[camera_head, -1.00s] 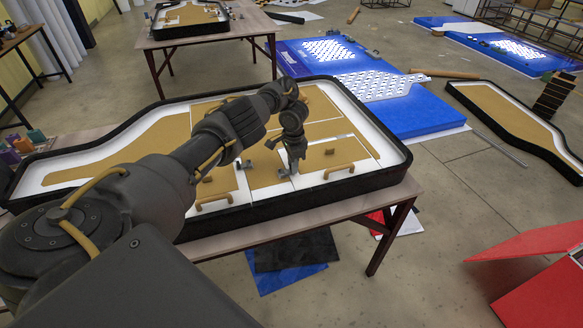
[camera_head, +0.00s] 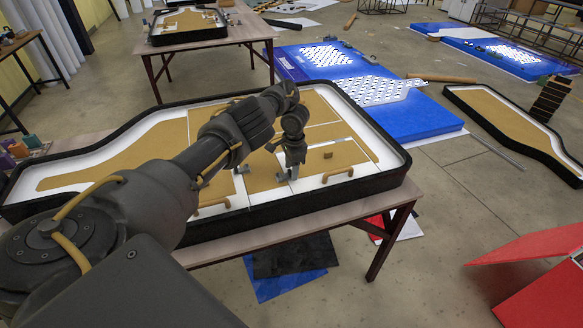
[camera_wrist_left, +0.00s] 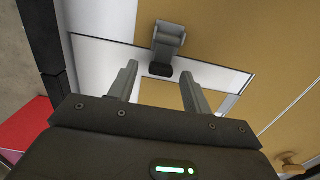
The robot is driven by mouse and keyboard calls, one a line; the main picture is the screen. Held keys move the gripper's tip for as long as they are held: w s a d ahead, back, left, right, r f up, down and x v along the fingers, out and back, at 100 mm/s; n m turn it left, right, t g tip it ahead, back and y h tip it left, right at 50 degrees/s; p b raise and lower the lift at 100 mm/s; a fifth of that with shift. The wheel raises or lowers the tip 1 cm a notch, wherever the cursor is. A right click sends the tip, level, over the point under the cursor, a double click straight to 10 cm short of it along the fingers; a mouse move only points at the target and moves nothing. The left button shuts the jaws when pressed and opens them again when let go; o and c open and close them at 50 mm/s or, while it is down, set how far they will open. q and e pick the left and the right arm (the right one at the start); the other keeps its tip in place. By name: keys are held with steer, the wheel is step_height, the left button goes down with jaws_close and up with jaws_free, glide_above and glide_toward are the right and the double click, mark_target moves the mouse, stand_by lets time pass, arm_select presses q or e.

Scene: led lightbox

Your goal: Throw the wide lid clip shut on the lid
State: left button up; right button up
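The wide lid clip (camera_wrist_left: 168,42) is a grey hinged piece with a dark end in the left wrist view. It lies just beyond my left fingertips, roughly in line with the gap between them. My left gripper (camera_wrist_left: 162,82) has its two fingers apart with nothing between them. In the head view my left gripper (camera_head: 287,174) points down over the tan and white lid (camera_head: 350,154) of the black-rimmed lightbox (camera_head: 325,196). The gripper and arm hide part of the lid there, and I cannot clearly make out this clip. My right gripper is out of view.
Gold handles (camera_head: 338,173) and a small brown block (camera_head: 328,155) stand on the lid. A smaller grey fitting (camera_head: 243,167) is left of the gripper. The lightbox rests on a wooden table (camera_head: 275,227). Blue panels (camera_head: 410,118) lie on the floor behind.

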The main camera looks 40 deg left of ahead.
arm_select(q)
steer(key=shift+r, duration=0.15)
step_height(320, 180, up, 11)
steer(key=p, duration=0.9)
steer(key=shift+w+d, duration=0.2)
steer(key=shift+w, duration=0.05)
steer(key=shift+f, duration=0.25)
